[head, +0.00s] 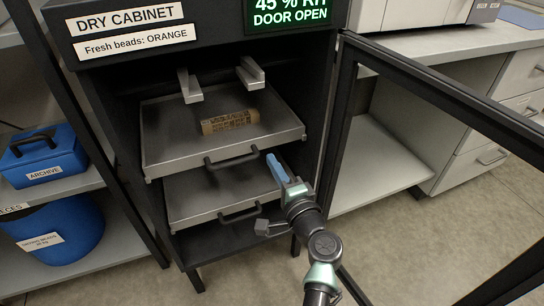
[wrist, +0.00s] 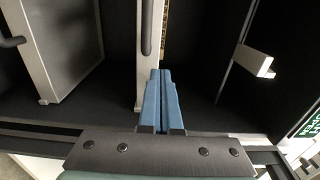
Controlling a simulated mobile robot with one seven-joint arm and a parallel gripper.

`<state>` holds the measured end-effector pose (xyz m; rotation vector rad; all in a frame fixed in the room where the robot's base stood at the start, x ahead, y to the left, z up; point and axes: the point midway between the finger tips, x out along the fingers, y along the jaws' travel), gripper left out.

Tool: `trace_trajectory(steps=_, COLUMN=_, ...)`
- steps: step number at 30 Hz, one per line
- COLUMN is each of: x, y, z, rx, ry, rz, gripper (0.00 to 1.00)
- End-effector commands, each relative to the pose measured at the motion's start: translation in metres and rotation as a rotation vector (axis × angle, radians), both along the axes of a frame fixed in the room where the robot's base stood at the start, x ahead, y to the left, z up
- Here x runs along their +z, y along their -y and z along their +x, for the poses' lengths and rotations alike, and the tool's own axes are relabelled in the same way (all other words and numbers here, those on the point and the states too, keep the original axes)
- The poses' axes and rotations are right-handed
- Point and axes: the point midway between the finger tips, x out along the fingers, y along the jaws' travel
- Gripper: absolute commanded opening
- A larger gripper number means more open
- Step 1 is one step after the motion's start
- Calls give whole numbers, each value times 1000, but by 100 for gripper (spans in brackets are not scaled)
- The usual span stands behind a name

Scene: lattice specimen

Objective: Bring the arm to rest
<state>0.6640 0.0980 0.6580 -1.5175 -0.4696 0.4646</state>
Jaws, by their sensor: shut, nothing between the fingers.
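My gripper (head: 274,163) is in front of the right side of the dry cabinet's trays in the head view, with its blue fingers pointing up and in. In the wrist view my gripper (wrist: 160,74) has its two fingers together with nothing between them. Whether the fingertips touch a tray is not clear. A brown patterned block (head: 230,121) lies on the upper tray (head: 165,150), apart from my gripper.
The dry cabinet (head: 215,33) stands open, its sign reading "DOOR OPEN". Its dark-framed glass door (head: 440,90) swings out at the right, close to my arm. The lower tray (head: 190,195) has a black handle. Blue containers, including the archive box (head: 42,155), sit on left shelves.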

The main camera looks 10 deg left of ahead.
Motion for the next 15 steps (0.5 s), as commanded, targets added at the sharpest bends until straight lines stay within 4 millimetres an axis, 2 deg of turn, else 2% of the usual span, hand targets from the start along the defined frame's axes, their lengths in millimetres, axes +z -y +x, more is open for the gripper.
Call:
trace_trajectory(steps=1, x=2, y=8, z=-11, rx=-3, ry=-3, rz=1, gripper=0)
trace_trajectory(steps=6, x=1, y=26, z=-37, rx=-3, ry=-3, rz=1, gripper=0)
trace_trajectory(steps=10, x=0, y=34, z=-50, rx=-2, ry=-4, rz=0, gripper=0)
trace_trajectory(steps=15, x=-1, y=39, z=-56, rx=-1, ry=-1, rz=-1, gripper=0)
